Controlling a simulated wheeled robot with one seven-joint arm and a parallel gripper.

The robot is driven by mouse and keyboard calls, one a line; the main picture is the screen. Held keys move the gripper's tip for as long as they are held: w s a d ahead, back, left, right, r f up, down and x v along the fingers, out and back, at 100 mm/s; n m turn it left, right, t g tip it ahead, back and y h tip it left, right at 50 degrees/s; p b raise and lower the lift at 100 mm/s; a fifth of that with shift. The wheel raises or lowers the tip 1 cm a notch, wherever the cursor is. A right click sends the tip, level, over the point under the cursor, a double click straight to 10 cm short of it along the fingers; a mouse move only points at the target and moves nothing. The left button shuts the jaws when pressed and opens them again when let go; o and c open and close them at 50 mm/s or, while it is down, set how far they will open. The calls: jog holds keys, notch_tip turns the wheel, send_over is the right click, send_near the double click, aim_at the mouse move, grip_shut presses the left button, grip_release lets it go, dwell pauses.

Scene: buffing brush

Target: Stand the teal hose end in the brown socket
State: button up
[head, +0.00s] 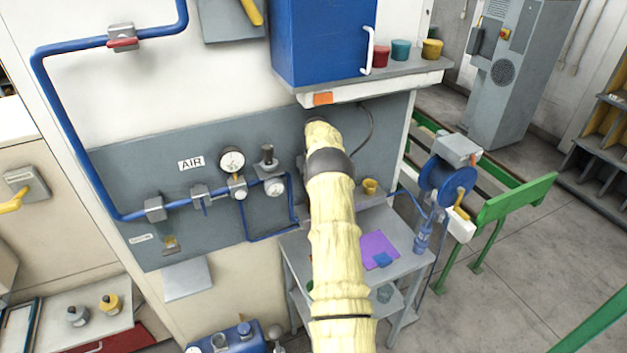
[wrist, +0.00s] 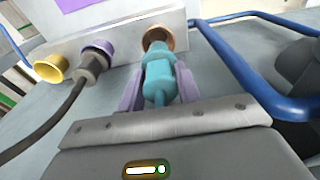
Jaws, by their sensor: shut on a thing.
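In the wrist view my gripper (wrist: 159,88) is shut on the teal hose end (wrist: 158,73), with one pale purple finger on each side of it. The hose end points away from me toward the brown socket (wrist: 158,37), a copper-brown ring in a light grey block. Its tip overlaps the lower part of the ring in the picture. I cannot tell whether the tip is inside the ring or just in front of it. In the head view my sleeved arm hides the gripper, the hose end and the brown socket.
Left of the brown socket are a purple socket (wrist: 98,49) with a dark cabled plug (wrist: 90,70) and a yellow socket (wrist: 48,69). A blue pipe (wrist: 240,70) bends close by on the right. The head view shows a grey cart (head: 345,235) with a purple sheet (head: 377,248).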

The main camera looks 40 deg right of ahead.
jog(key=shift+f, duration=0.1)
dwell(0.3)
jog(key=shift+f+b, duration=0.35)
jog(key=shift+f, duration=0.05)
jog(key=shift+f, duration=0.25)
dwell(0.4)
jog(key=shift+f+b, duration=0.7)
jog(key=shift+f, duration=0.25)
jog(key=shift+f+b, duration=0.5)
jog(key=shift+f, duration=0.25)
jog(key=o, duration=1.1)
